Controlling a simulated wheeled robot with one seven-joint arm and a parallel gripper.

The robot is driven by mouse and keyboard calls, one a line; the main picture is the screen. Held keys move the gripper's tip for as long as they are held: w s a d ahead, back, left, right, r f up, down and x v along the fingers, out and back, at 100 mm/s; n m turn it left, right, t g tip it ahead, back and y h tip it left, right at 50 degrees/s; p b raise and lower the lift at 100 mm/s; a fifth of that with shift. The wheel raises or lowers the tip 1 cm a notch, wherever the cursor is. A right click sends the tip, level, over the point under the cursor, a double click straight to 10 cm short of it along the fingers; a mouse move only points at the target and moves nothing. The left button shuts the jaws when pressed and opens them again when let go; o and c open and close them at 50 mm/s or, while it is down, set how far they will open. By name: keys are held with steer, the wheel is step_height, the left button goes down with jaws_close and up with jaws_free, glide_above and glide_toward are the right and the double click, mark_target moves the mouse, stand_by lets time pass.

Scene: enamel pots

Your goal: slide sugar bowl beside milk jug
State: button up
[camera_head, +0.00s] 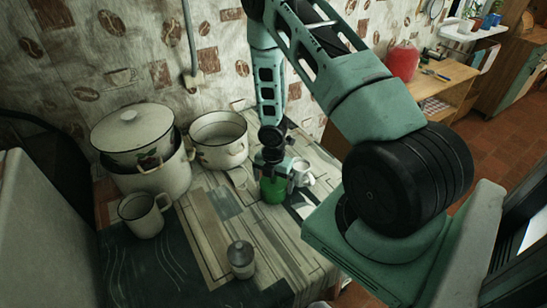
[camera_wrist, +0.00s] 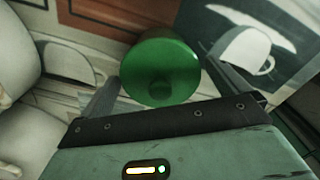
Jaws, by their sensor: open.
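A green round pot with a knob on its lid, which looks like the sugar bowl (camera_head: 273,191), stands on the table. It fills the middle of the wrist view (camera_wrist: 160,70). My gripper (camera_head: 273,174) is open, pointing down over the bowl, with its fingers to either side of it. I cannot tell whether they touch it. A small white vessel with a handle, perhaps the milk jug (camera_head: 303,172), stands just right of the bowl; it also shows in the wrist view (camera_wrist: 245,50). A larger white enamel mug (camera_head: 142,216) stands at the left.
A grey lidded jar (camera_head: 241,259) stands near the front. A lidded pot with a fruit pattern (camera_head: 133,130) and an open pot (camera_head: 218,140) stand at the back left. The patterned table (camera_head: 215,235) is bare between the mug, jar and bowl.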

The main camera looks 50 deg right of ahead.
step_height(320, 180, up, 15)
steer(key=p, duration=0.1)
steer(key=shift+r+p, duration=0.15)
steer(key=shift+p, duration=0.25)
stand_by(0.4)
steer(key=s+a+r+m+b, duration=0.1)
steer(key=s+a+r+m, duration=0.15)
steer(key=a+r, duration=0.45)
steer(key=s+a+r+m+b, duration=0.1)
steer(key=a+r+m, duration=0.25)
steer(key=a, duration=0.85)
steer(key=s+a+r+m, duration=0.2)
steer(key=s+a+m, duration=0.1)
steer(key=s+a, duration=0.3)
steer(key=s+a+r+m+b, duration=0.1)
steer(key=s+a+r+m, duration=0.2)
steer(key=s+a, duration=0.3)
steer(key=shift+s+a+r+m+y, duration=0.25)
steer(key=shift+s+m, duration=0.55)
steer(key=shift+s, duration=0.45)
steer(key=shift+r, duration=0.1)
